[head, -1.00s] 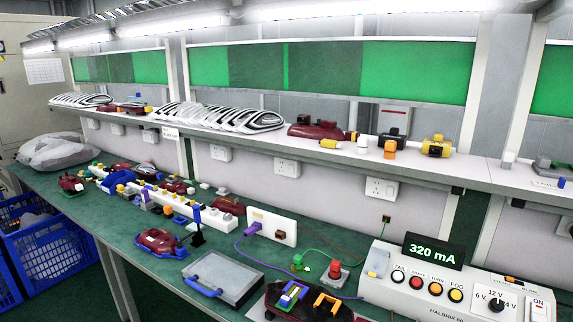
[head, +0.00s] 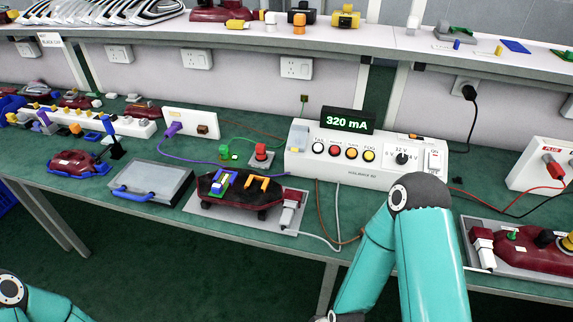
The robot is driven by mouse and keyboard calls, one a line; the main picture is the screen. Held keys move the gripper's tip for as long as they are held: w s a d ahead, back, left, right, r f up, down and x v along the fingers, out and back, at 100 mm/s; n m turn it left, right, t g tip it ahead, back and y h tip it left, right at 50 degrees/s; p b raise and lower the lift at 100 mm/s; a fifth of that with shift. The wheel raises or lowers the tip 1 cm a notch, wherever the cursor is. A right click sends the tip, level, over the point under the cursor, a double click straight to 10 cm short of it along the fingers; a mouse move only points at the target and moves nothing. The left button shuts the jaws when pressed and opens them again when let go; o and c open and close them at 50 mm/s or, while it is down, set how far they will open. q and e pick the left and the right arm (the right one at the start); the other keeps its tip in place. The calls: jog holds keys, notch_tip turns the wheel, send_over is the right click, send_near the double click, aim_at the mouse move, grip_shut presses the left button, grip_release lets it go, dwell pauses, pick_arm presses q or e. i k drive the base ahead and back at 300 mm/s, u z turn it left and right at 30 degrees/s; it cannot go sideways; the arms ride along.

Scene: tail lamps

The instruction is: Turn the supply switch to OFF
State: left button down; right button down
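The supply is a white box (head: 345,171) on the green bench, right of centre. Its raised display (head: 347,121) reads 320 mA in green. The supply switch (head: 435,160) is a white rocker plate at the right end of its front panel. Its lettering is too small to read now. My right arm (head: 432,240) stands in front of the box's right end, with its grey elbow just below the switch. My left arm (head: 35,300) shows at the bottom left corner. Neither gripper is in view.
On the supply panel are several round buttons (head: 351,153) and a rotary knob (head: 402,158). A dark red lamp (head: 240,193) sits on a plate to the left, cabled nearby. Another lamp (head: 530,255) is at the right. A grey case (head: 150,183) lies farther left.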

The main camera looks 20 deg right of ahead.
aim_at(435, 159)
jog(key=u, duration=1.65)
jog(key=i, duration=0.1)
jog(key=z, duration=3.15)
jog(key=k, duration=0.85)
jog(key=z, duration=0.15)
jog(key=i, duration=0.85)
jog(key=u, duration=0.1)
